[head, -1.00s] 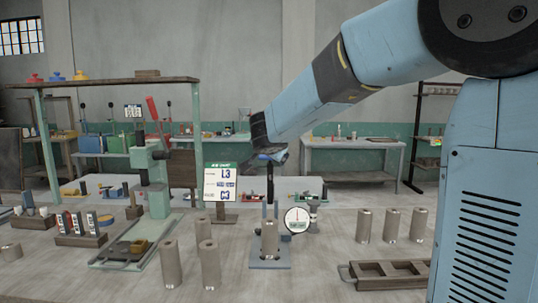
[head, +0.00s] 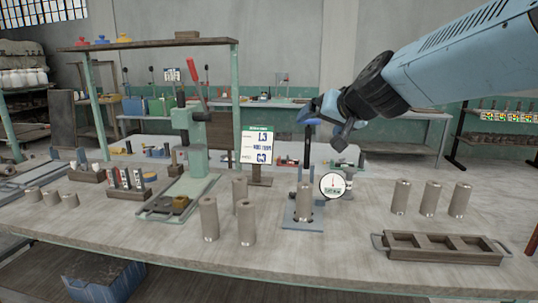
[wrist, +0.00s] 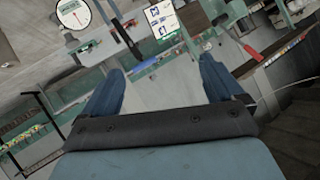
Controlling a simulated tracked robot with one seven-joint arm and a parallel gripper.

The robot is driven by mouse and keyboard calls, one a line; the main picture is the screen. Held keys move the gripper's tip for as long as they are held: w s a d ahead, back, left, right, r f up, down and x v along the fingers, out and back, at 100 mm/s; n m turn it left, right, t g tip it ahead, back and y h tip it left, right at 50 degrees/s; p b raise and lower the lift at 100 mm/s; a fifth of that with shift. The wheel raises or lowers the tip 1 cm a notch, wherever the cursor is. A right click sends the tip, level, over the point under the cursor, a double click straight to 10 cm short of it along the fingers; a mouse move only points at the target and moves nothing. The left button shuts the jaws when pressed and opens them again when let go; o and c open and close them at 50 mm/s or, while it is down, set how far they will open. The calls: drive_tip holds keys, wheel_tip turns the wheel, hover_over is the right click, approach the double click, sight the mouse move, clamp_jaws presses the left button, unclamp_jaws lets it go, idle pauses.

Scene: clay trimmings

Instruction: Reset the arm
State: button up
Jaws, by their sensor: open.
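My gripper (head: 328,125) is raised above the workbench in the head view, just above and behind the gauge stand. In the wrist view its two blue fingers (wrist: 158,90) stand wide apart with nothing between them. The gauge stand (head: 303,224) holds one grey-brown clay cylinder (head: 304,203) upright on its base. A round white dial (head: 333,186) sits beside it and also shows in the wrist view (wrist: 73,14). I cannot tell from the head view how far the gripper is from the stand's post.
Several clay cylinders stand on the bench, some left of the stand and some right (head: 430,198). A wooden three-compartment tray (head: 444,256) lies at front right. A green press (head: 190,150) and a sign card (head: 257,146) stand to the left. The front middle bench is clear.

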drive_tip(key=s+d+f+g+h, duration=0.1)
drive_tip(key=s+d+f+g, duration=0.1)
drive_tip(key=s, duration=0.4)
drive_tip(key=s+d+f+g+h, duration=0.1)
drive_tip(key=s+d+f+g, duration=0.1)
drive_tip(key=s+d+f, duration=0.3)
drive_tip(key=s+d+f+n+g+h, duration=0.1)
drive_tip(key=s+d+f+h, duration=0.1)
drive_tip(key=s, duration=0.7)
drive_tip(key=shift+s+d+f+g, duration=0.15)
drive_tip(key=shift+d+f+g, duration=0.25)
drive_tip(key=shift+d+f, duration=0.5)
